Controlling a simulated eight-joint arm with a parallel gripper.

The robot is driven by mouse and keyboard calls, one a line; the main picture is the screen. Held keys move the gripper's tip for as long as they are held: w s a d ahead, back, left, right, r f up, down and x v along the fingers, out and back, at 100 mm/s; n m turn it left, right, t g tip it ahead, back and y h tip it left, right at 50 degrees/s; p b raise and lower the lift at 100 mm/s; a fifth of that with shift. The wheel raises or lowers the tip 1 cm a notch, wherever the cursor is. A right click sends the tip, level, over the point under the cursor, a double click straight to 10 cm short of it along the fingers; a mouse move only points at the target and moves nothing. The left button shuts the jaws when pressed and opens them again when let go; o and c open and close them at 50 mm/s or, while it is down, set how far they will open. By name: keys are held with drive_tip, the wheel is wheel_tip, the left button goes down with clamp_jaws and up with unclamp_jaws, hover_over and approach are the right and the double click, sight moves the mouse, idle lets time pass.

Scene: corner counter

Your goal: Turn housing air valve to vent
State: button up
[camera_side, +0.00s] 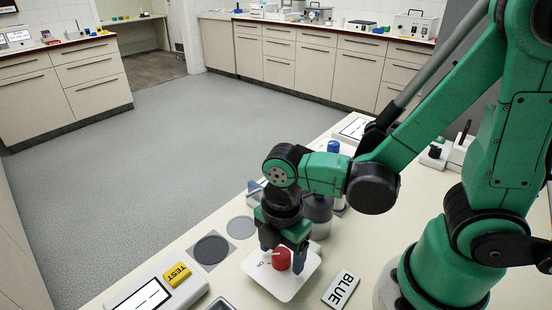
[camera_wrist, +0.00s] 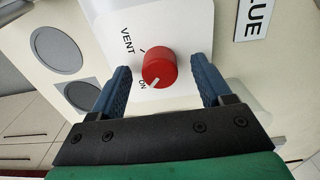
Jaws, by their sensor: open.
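The air valve is a red round knob (camera_wrist: 159,67) on a white plate (camera_wrist: 185,25) marked VENT and ON. The knob's white pointer line points toward the ON label in the wrist view. The VENT label and its tick sit further up the plate. In the side view the knob (camera_side: 281,260) stands on the white plate (camera_side: 287,290) on the counter. My gripper (camera_wrist: 163,72) is open, with one blue finger on each side of the knob and visible gaps between. In the side view my gripper (camera_side: 284,252) points down over the knob.
A BLUE label (camera_side: 341,289) lies right of the plate. A device with a yellow TEST button (camera_side: 177,273) and dark and grey round pads (camera_side: 211,250) are to the left. A grey cylindrical container (camera_side: 318,213) stands close behind my gripper.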

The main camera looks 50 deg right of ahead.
clamp_jaws()
drive_tip(key=m, duration=0.4)
drive_tip(key=shift+m, duration=0.4)
drive_tip(key=m, duration=0.9)
drive_tip(key=shift+m, duration=2.1)
